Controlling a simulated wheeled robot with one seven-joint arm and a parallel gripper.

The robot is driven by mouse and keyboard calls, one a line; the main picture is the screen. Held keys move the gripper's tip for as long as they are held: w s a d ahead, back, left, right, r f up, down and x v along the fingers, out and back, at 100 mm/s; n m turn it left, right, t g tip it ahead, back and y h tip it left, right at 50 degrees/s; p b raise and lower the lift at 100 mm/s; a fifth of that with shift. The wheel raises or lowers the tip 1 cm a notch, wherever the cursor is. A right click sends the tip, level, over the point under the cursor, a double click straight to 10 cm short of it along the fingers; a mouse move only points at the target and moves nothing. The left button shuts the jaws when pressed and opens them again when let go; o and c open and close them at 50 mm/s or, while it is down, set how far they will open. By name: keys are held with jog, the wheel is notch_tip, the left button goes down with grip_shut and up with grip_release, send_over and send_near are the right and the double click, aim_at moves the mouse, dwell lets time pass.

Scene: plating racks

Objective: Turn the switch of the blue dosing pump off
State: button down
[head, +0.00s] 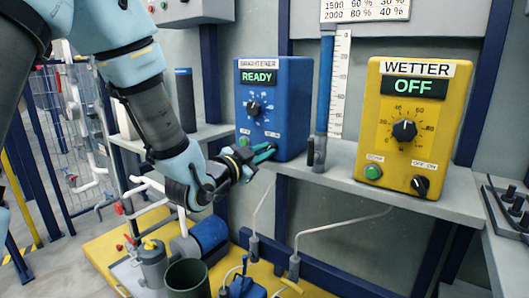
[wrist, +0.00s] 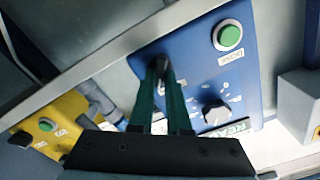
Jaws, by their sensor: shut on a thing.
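The blue dosing pump (head: 285,122) stands on a grey shelf, labelled BRIGHTENER, with its display (head: 258,77) reading READY. Its dial (head: 253,108) sits mid-face and a green button (head: 243,141) is at the lower left. My gripper (head: 268,152) is at the lower right of the pump's face. In the wrist view the blue pump (wrist: 195,75) appears turned over, and my gripper's green fingers (wrist: 163,72) are shut on the small black switch (wrist: 158,65) between their tips. The fingers mostly hide the switch, so I cannot tell its setting.
A yellow WETTER pump (head: 385,150) with display OFF stands to the right on the shelf (head: 320,175). A blue-topped upright tube (head: 324,85) is between the pumps. A dark cylinder (head: 186,100) stands to the left. Containers and a blue motor (head: 208,234) are below.

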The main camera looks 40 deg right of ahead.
jog(key=n, duration=0.3)
jog(key=shift+w+b, duration=0.1)
jog(key=shift+b, duration=0.2)
jog(key=shift+w+a+n+p, duration=0.1)
jog(key=shift+n+p, duration=0.25)
jog(key=shift+n, duration=2.25)
jog(key=shift+w+n+p, duration=0.1)
jog(key=shift+n+p, duration=0.25)
jog(key=shift+n, duration=2.25)
jog(key=c, duration=0.9)
grip_release()
